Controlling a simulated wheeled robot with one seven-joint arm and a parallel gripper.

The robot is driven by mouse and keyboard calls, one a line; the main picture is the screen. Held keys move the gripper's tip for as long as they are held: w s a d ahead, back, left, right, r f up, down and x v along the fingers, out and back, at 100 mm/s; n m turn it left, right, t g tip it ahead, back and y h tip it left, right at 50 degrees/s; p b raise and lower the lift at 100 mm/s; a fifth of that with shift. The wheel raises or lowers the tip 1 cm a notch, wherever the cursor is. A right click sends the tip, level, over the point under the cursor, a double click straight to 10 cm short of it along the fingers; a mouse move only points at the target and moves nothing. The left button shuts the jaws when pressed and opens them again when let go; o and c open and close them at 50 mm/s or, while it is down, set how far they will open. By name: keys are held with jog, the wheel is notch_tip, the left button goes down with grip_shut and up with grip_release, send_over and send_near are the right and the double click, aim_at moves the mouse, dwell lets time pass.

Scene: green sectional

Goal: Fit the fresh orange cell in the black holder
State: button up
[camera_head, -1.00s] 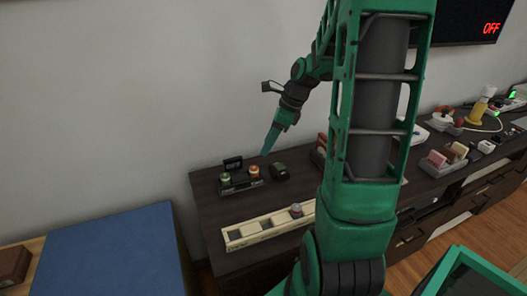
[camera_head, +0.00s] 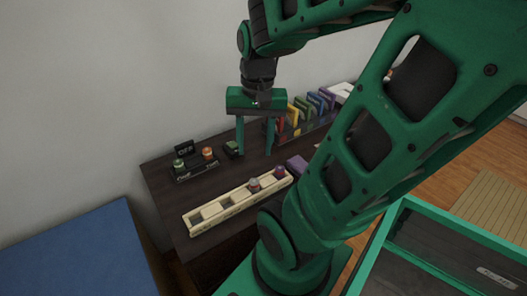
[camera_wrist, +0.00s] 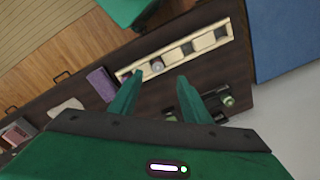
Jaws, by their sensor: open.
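The black holder (camera_head: 196,171) stands at the back left of the dark cabinet, with a green cell (camera_head: 178,164) and an orange-topped cell (camera_head: 208,153) on it. The cream tray (camera_head: 209,225) in front has several compartments. A grey-topped cell (camera_head: 254,185) and a purplish cell (camera_head: 280,172) are at its right end. I cannot tell which cell is the fresh orange one. My gripper (camera_head: 255,152) is open and empty, pointing down behind the tray and right of the holder. In the wrist view, my gripper (camera_wrist: 160,77) has the tray and grey-topped cell (camera_wrist: 157,66) beyond its fingertips.
A small dark block (camera_head: 232,149) sits just right of the holder. A purple box (camera_head: 297,165) is beside the tray's right end. Several coloured upright items (camera_head: 312,108) stand farther right, near the wall. A blue surface (camera_head: 80,255) is at the left, apart from the cabinet.

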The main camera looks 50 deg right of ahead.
jog(key=s+n, duration=0.2)
jog(key=s, duration=0.1)
jog(key=s+n, duration=0.1)
jog(key=shift+s+a+n+g, duration=0.3)
jog(key=shift+a, duration=0.05)
jog(key=shift+w+f, duration=0.25)
jog(key=shift+w, duration=0.4)
